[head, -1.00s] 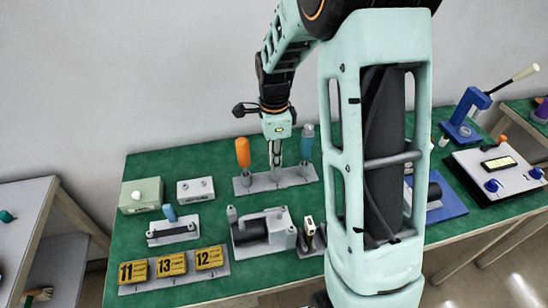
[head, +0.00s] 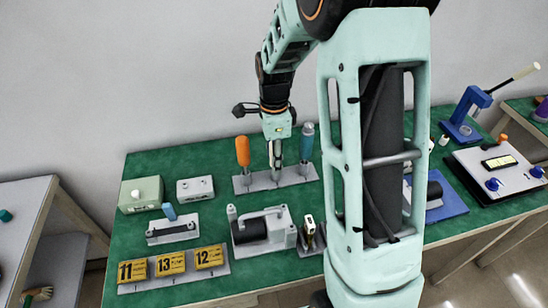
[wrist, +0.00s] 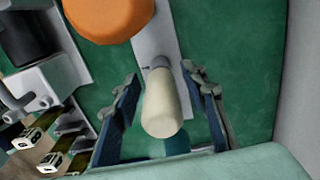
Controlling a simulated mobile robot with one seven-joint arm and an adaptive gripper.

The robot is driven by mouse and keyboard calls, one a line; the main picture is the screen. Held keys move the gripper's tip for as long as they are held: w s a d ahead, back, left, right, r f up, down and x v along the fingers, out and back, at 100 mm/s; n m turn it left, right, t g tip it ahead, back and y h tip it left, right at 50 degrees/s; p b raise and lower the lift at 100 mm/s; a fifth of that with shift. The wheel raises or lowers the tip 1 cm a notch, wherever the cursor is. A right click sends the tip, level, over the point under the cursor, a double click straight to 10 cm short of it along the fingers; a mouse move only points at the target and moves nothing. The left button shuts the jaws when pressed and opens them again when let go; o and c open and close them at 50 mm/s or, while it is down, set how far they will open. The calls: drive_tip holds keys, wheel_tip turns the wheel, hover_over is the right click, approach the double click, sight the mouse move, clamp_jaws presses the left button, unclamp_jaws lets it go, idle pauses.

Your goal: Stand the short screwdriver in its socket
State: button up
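A cream-handled screwdriver (wrist: 163,105), apparently the short one, stands upright at the middle place of the grey socket rack (head: 290,179). My gripper (wrist: 162,90) is around this handle from above, one finger on each side. Green shows between the left finger and the handle, and the right finger also looks apart from it, so the gripper is open. In the head view my gripper (head: 275,160) hangs over the middle of the rack and largely hides the handle. The screwdriver's tip and the socket hole are hidden.
An orange-handled screwdriver (head: 242,152) stands left of my gripper in the rack, close by in the wrist view (wrist: 108,15). A teal-handled one (head: 307,142) stands right. A pump (head: 262,228) and numbered yellow blocks (head: 170,263) lie nearer. The wall is behind.

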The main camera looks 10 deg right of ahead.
wheel_tip(320, 180, up, 12)
idle(0.7)
idle(0.4)
